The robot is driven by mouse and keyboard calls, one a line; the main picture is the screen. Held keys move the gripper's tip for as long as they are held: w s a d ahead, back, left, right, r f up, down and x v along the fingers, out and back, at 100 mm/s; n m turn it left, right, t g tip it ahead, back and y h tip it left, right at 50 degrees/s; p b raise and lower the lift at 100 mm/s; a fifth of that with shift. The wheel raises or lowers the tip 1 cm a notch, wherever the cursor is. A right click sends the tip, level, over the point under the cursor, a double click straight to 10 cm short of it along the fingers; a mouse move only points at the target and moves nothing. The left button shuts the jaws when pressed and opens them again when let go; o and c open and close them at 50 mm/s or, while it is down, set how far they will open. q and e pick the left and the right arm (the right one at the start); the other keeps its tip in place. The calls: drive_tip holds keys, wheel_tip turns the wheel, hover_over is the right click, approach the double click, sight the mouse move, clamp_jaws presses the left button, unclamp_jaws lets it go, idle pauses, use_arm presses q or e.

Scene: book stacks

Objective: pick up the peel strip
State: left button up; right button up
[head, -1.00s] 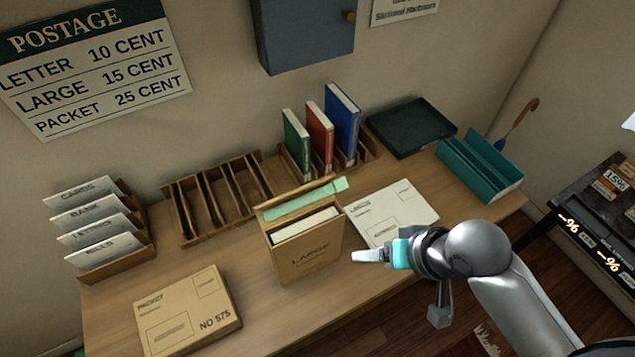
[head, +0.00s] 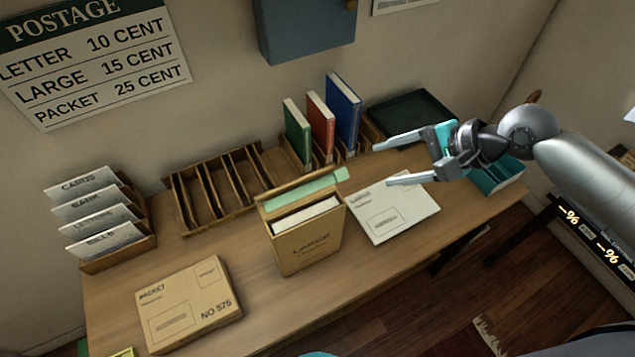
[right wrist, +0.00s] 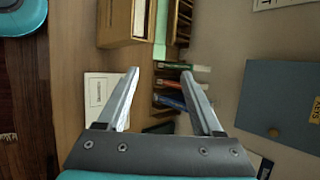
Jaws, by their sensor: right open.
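The peel strip is a pale green strip (head: 310,188) along the top opening of an upright tan LARGE envelope (head: 305,245), and its right end sticks out past the envelope's edge. A white insert shows in the envelope's mouth. The strip (right wrist: 161,25) also shows in the right wrist view, beyond the fingertips. My right gripper (head: 382,163) is open and empty, above the desk to the right of the strip and apart from it. In the right wrist view, its fingers (right wrist: 160,72) are spread with nothing between the tips. My left gripper is not in view.
A white envelope (head: 392,208) lies flat right of the tan one. Green, red and blue books (head: 343,110) stand in a rack behind. A wooden sorter (head: 215,190), a letter holder (head: 110,225) and a flat packet (head: 190,305) are to the left. A dark tray (head: 410,115) is behind my gripper.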

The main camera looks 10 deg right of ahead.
drive_tip(key=shift+d+x, duration=0.2)
drive_tip(key=shift+x, duration=5.65)
drive_tip(key=shift+w, duration=0.2)
clamp_jaws()
wheel_tip(320, 180, up, 22)
drive_tip(key=p, duration=0.5)
hover_over(343, 174)
drive_tip(key=d, duration=0.1)
drive_tip(key=shift+s+r, duration=0.2)
drive_tip(key=shift+r, duration=0.75)
drive_tip(key=shift+s+r, duration=0.2)
drive_tip(key=shift+r, duration=0.8)
